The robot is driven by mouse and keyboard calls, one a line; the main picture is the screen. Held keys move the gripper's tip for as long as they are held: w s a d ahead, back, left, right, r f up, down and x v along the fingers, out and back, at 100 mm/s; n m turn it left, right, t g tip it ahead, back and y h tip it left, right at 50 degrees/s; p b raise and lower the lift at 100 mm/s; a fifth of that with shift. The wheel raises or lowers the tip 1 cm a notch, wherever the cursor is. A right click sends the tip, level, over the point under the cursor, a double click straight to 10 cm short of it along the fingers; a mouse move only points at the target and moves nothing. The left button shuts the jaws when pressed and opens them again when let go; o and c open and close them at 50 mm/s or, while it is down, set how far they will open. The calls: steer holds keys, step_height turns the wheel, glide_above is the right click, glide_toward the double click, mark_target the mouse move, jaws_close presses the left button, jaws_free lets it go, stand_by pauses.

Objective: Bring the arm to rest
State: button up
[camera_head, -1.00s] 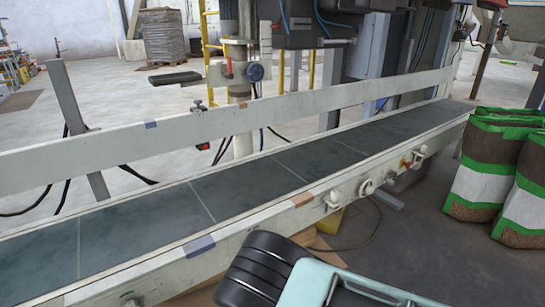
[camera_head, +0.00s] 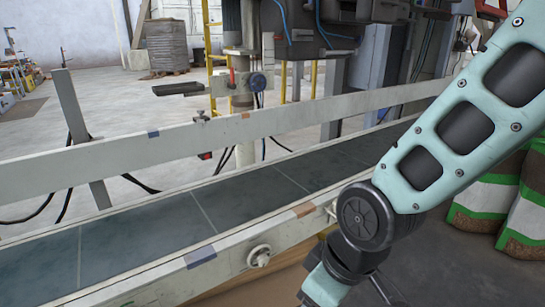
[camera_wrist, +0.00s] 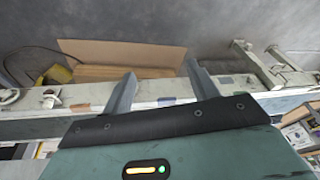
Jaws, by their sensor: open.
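My gripper (camera_wrist: 160,80) shows in the wrist view with its two fingers spread apart and nothing between them. Beyond the fingers are the conveyor's pale side rail (camera_wrist: 75,100) and a cardboard piece (camera_wrist: 105,52) on the floor. In the head view my teal arm stands bent across the right side, in front of the conveyor. Its lower end runs toward the bottom edge, and the gripper itself is not seen there.
The conveyor belt (camera_head: 135,240) runs diagonally and looks empty, with a raised guard rail (camera_head: 110,157) behind it. Green, white and brown bags (camera_head: 480,205) stand at the right, partly behind my arm. A wrapped stack (camera_head: 166,47) stands far back on open floor.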

steer(key=s+d+r+m+g+h, duration=0.1)
steer(key=s+d+r+m+h, duration=0.1)
steer(key=s+d+r, duration=0.5)
step_height(320, 180, up, 29)
steer(key=s+p, duration=0.1)
steer(key=p, duration=2.9)
steer(key=shift+d+p, duration=0.15)
steer(key=shift+p, duration=0.15)
